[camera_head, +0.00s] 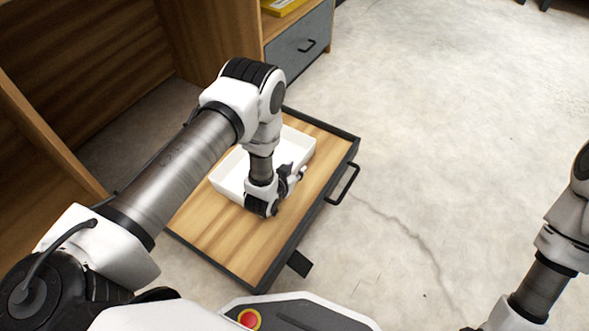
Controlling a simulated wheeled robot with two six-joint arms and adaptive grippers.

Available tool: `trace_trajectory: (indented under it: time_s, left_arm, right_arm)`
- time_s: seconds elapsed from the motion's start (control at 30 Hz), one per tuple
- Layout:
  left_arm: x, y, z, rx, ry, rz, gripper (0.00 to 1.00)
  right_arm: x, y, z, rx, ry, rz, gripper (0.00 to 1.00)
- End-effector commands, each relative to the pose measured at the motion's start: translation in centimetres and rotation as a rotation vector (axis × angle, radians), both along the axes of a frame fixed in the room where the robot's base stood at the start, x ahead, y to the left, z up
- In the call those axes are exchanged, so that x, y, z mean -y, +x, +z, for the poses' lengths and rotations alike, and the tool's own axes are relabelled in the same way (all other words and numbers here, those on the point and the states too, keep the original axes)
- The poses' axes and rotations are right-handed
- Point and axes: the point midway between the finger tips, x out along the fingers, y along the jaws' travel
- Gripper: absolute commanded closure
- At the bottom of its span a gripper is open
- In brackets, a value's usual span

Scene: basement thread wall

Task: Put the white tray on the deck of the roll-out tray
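The white tray (298,146) is a shallow rectangular box. It appears to lie flat on the wooden deck of the roll-out tray (225,240), toward the deck's far part. My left gripper (293,178) points down at the near right side of the white tray, by its wall. The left wrist and forearm hide part of the white tray. The fingers are small and dark, so I cannot tell whether they are open or shut on the wall. My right arm shows at the right edge, but its gripper is out of the picture.
The roll-out tray has a dark rim and a black handle (343,184) on its right side. A wooden shelf unit stands behind and left. A grey drawer (298,45) is at the top, with a yellow item (282,6) above it. The concrete floor to the right is clear.

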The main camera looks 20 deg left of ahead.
Motion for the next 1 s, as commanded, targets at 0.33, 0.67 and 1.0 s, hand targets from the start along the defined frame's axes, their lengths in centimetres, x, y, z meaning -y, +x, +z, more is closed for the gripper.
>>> trace_trajectory:
  time_s: [0.33, 0.67, 1.0]
  left_arm:
    - [0.0, -1.4, 1.4, -0.002, 0.0, 0.0, 0.69]
    - [-0.3, -8.6, 5.4, -0.004, -0.001, 0.0, 0.69]
    - [-0.4, -10.6, 5.9, 0.0, 0.0, 0.0, 0.69]
  right_arm:
    - [0.0, -0.1, 1.5, -0.002, 0.0, 0.002, 0.23]
    - [-0.1, -0.2, 6.3, -0.006, 0.001, 0.009, 0.23]
    - [-0.1, -0.2, 6.9, -0.006, 0.001, 0.008, 0.23]
